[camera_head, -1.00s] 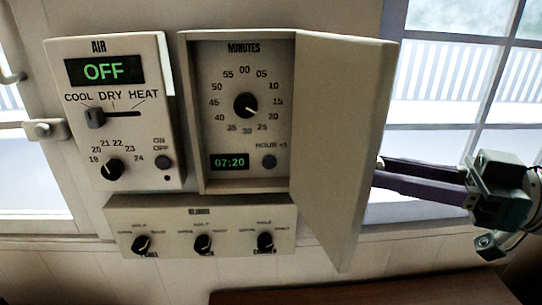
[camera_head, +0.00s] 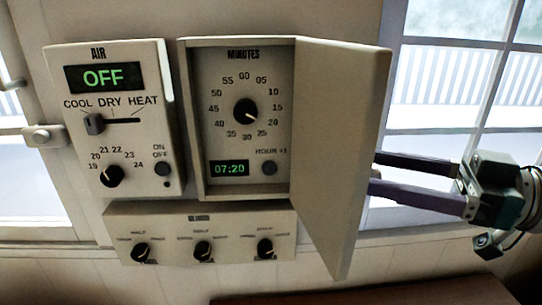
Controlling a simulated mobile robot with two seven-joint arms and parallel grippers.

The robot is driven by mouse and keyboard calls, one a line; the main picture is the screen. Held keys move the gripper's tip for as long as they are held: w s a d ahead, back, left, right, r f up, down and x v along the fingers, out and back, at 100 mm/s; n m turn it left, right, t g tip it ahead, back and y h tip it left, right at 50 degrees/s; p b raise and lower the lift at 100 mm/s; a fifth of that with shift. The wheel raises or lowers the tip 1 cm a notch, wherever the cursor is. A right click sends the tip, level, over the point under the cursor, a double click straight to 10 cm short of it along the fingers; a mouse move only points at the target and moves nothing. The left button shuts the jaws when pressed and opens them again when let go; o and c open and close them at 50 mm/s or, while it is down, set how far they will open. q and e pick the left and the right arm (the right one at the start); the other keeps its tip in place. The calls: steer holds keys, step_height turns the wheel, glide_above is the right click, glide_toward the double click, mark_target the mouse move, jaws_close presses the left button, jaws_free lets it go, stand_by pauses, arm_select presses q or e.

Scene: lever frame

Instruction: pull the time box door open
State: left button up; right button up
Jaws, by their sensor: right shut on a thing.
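The time box (camera_head: 187,120) is a beige wall box with a MINUTES dial (camera_head: 246,112) and a green 07:20 display (camera_head: 229,168). Its door (camera_head: 340,150) is hinged at the right side of the box and stands swung well open, so the dial is fully exposed. My right gripper (camera_head: 385,176) is at the right, behind the door's free edge. Its two dark fingers run left and their tips are hidden by the door. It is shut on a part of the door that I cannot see. My left gripper is not in view.
An AIR panel (camera_head: 113,140) reading OFF, with a slider and knob, is left of the box. A panel with three knobs (camera_head: 199,222) is below it. Windows (camera_head: 450,85) are behind on the right. A brown surface (camera_head: 300,299) shows at the bottom edge.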

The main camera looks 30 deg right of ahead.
steer(key=shift+w+d+r, duration=0.1)
steer(key=shift+r, duration=0.15)
steer(key=v, duration=1)
steer(key=shift+f+b, duration=0.2)
steer(key=shift+b, duration=0.1)
